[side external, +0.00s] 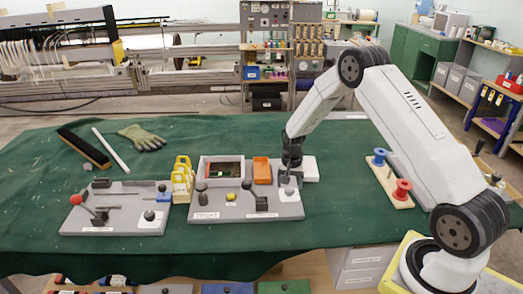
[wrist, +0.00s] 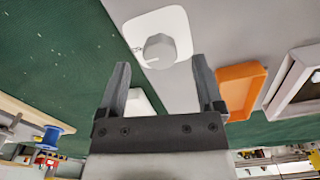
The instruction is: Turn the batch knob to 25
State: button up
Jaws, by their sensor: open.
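A grey faceted knob (wrist: 159,50) stands on a white rounded dial plate (wrist: 172,24) in the wrist view. A small dark mark shows on the plate to the knob's left; its writing is too small to read. In the side view this plate (side external: 288,181) is at the right end of the grey panel (side external: 250,208), partly hidden under my gripper (side external: 289,168). My gripper (wrist: 160,63) is open and empty. Its fingers point toward the knob, which shows between and just beyond the tips, apparently apart from them. The number the knob points to cannot be read.
An orange tray (side external: 262,170) and a framed box (side external: 220,170) sit left of my gripper. A white block (side external: 310,169) is close on its right. A second panel (side external: 115,210) with a red-balled lever is further left. Spools (side external: 390,177) stand right.

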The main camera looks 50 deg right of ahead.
jog(key=shift+f, duration=1.05)
grip_shut()
